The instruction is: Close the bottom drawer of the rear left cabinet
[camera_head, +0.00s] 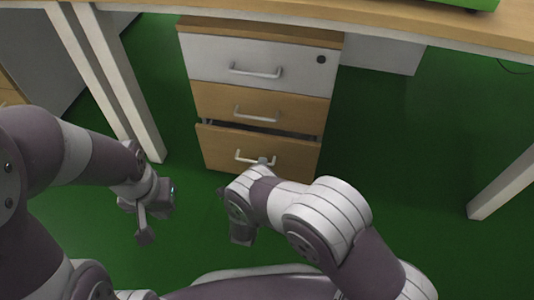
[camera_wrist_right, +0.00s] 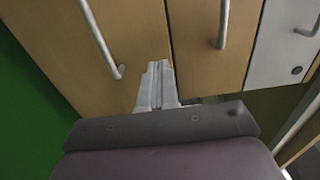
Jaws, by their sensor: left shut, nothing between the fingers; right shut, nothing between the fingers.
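The cabinet (camera_head: 262,30) stands under the desk with a white top drawer (camera_head: 215,62) and two wooden drawers below. Its bottom drawer (camera_head: 222,143) is pulled out a little, with a dark gap above its front. The bottom drawer's bar handle (camera_head: 246,156) is partly covered by my right gripper (camera_head: 264,161). In the right wrist view, my shut right gripper (camera_wrist_right: 158,66) points at the bottom drawer front (camera_wrist_right: 60,35), beside its handle (camera_wrist_right: 101,40); I cannot tell whether it touches. My left gripper (camera_head: 144,236) is shut and empty, left of the cabinet.
The middle drawer (camera_head: 215,99) looks shut. White desk legs (camera_head: 112,75) stand left of the cabinet, and another desk leg (camera_head: 503,185) stands at the right. The desk top (camera_head: 400,25) overhangs the cabinet. Green floor (camera_head: 400,150) is clear to the right.

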